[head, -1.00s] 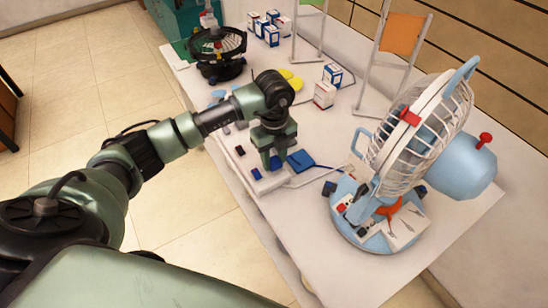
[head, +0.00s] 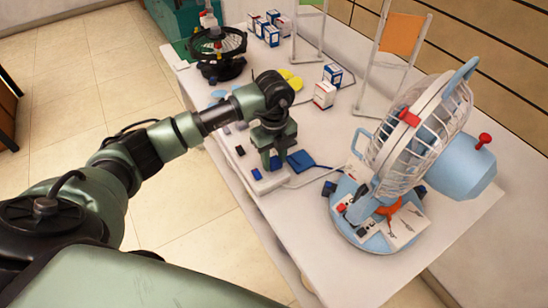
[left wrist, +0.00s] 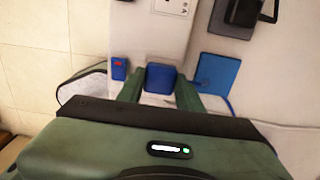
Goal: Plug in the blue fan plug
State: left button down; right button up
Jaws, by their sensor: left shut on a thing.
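My left gripper (head: 275,163) is low over the white power strip (head: 268,184) near the table's front edge. In the left wrist view its two green fingers (left wrist: 160,85) are shut on a blue plug (left wrist: 160,77), which also shows in the head view (head: 275,162). The plug points down at the strip. Its underside is hidden, so I cannot tell whether it is seated in a socket. A small blue switch with a red mark (left wrist: 119,68) lies beside the left finger. The pale blue fan (head: 415,150) stands on the right. My right gripper is not in view.
A flat blue square (left wrist: 217,74) with a blue cord lies close to the right finger. A bare socket face (left wrist: 174,6) and a black plug (left wrist: 240,14) are above it. A black fan (head: 218,52), small boxes (head: 324,95) and stands are further back.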

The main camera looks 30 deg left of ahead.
aim_at(274, 161)
pick_arm(q)
jog(key=shift+f+b, duration=0.45)
jog(key=shift+f, duration=0.2)
jog(key=c, duration=0.9)
grip_release()
jog(key=shift+o, duration=0.2)
jog(key=shift+r, duration=0.1)
notch_tip(274, 161, up, 8)
jog(key=shift+f+b, duration=0.1)
jog(key=shift+b, duration=0.35)
jog(key=shift+f, duration=0.1)
